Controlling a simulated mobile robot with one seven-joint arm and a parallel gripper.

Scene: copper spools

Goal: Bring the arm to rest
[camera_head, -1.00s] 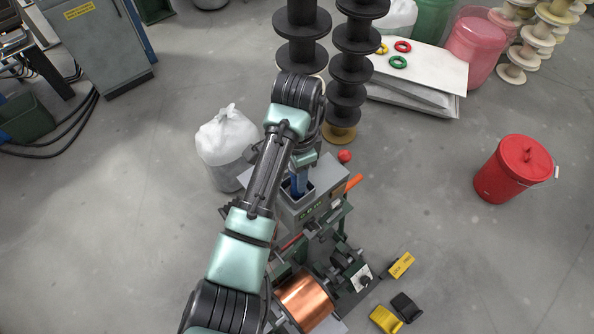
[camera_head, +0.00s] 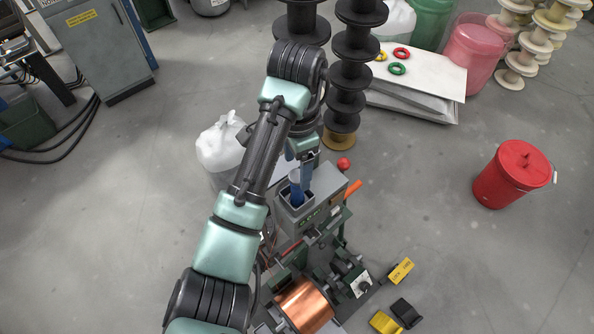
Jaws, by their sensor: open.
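My arm reaches up from the bottom of the view, bends at its dark upper joint and points back down. My gripper (camera_head: 308,170) is at its lower end, small and partly hidden by my own arm. It is open, just above the grey box (camera_head: 310,213) of the winding machine. A blue object (camera_head: 296,188) stands upright in the box's open-topped holder, close beside the gripper. I cannot tell whether they touch.
A copper spool (camera_head: 305,304) sits on the machine below. Black spool stacks (camera_head: 350,75) stand close behind my wrist. A white bag (camera_head: 220,145) is at left, a red bucket (camera_head: 513,175) at right.

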